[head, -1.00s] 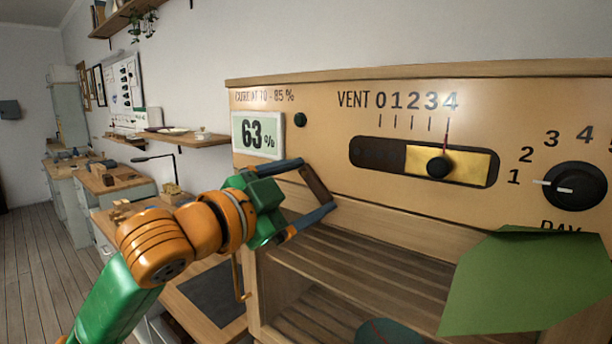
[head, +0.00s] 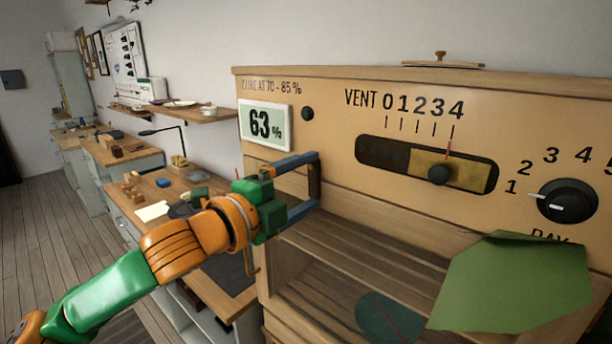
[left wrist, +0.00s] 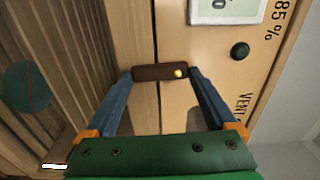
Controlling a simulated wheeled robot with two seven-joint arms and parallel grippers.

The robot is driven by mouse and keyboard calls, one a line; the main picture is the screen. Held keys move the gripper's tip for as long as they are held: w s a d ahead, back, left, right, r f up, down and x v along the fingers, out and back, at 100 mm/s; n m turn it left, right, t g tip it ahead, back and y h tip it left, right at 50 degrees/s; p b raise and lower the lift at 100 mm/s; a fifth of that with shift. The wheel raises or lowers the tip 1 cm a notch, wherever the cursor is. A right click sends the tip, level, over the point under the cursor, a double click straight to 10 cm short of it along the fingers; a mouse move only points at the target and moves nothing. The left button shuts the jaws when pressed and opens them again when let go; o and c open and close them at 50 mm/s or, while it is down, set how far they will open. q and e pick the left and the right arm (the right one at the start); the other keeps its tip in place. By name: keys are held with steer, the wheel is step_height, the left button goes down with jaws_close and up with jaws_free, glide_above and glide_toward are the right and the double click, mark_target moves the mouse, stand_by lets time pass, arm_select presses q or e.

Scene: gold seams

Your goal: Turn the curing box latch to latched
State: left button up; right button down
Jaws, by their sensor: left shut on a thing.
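The curing box (head: 345,225) is a large wooden cabinet with a control panel above an open slatted compartment. Its latch (left wrist: 155,72) is a short dark brown bar with a brass dot near one end, at the border between panel and compartment. My left gripper (head: 316,180) is shut on the latch, one blue finger at each end of the bar. In the head view the bar stands close to vertical, and the fingers partly cover it. The left wrist view shows it lying across between the fingertips (left wrist: 162,73). My right gripper is not in view.
The panel carries a 63 % display (head: 266,125), a vent slider (head: 440,173) and a day dial (head: 567,201). A green sheet (head: 515,285) covers part of the front at right. A dark green round thing (head: 388,318) is in the compartment. Workbenches (head: 180,185) stand at left.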

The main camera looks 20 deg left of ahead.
arm_select(q)
steer(key=shift+m, duration=0.4)
steer(key=o, duration=1.1)
steer(key=shift+c, duration=0.2)
steer(key=shift+a, duration=0.1)
steer(key=b+v, duration=0.3)
steer(key=v, duration=0.4)
